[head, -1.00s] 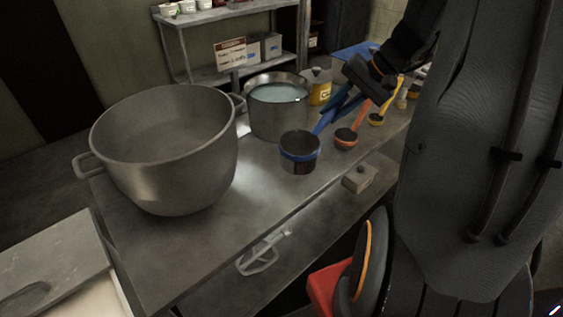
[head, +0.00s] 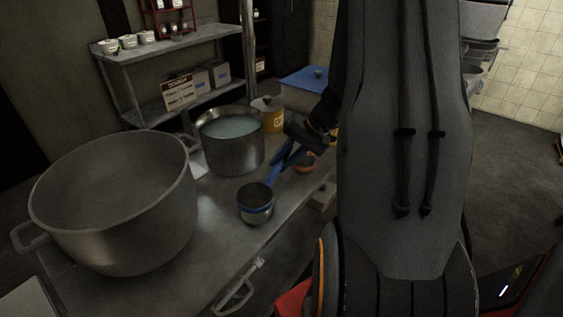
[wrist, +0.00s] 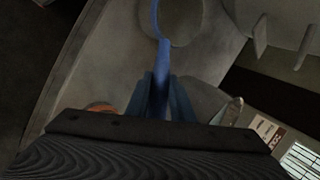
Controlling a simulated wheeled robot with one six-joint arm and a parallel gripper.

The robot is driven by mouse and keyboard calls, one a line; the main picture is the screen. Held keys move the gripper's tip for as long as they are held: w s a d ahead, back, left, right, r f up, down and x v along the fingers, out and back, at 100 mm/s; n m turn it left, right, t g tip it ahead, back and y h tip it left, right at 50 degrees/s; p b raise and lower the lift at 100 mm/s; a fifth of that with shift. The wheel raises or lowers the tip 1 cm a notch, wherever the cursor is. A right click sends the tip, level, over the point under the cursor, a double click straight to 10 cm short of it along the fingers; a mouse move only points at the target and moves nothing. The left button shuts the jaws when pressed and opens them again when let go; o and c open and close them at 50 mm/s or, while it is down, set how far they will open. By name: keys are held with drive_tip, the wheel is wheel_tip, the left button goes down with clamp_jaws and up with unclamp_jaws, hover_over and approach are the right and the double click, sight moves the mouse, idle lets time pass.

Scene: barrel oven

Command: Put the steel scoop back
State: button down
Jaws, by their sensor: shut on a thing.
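The steel scoop (head: 255,205) has a round metal cup with a blue band and a blue handle. It is over the steel table in front of the pot of liquid, cup opening up. I cannot tell whether its base touches the table. My gripper (head: 287,158) is shut on the blue handle; in the wrist view the handle (wrist: 157,65) runs forward from between the fingers (wrist: 162,98).
A large empty pot (head: 115,215) stands left on the table (head: 185,240). A pot of pale liquid (head: 232,150) is behind the scoop, with a yellow container (head: 270,118) beside it. An orange-banded scoop (head: 305,163) is partly hidden by my arm. A shelf rack (head: 150,45) stands behind.

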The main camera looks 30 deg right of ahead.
drive_tip(key=shift+f, duration=0.4)
drive_tip(key=c, duration=1.5)
unclamp_jaws()
drive_tip(key=shift+c, duration=0.2)
drive_tip(key=shift+d+r, duration=0.2)
drive_tip(key=shift+r, duration=0.2)
drive_tip(key=b+v, duration=0.3)
drive_tip(key=v, duration=0.7)
drive_tip(key=s+a+f+n+g+h, duration=0.1)
drive_tip(key=s+a+n, duration=0.3)
drive_tip(key=a, duration=0.7)
drive_tip(key=s+a+f+n+g+h, duration=0.2)
drive_tip(key=s+a+n+h, duration=0.2)
drive_tip(key=a, duration=0.8)
drive_tip(key=shift+s+a+f+h, duration=0.15)
drive_tip(key=shift+a+f+h, duration=0.1)
drive_tip(key=shift+a+h, duration=0.1)
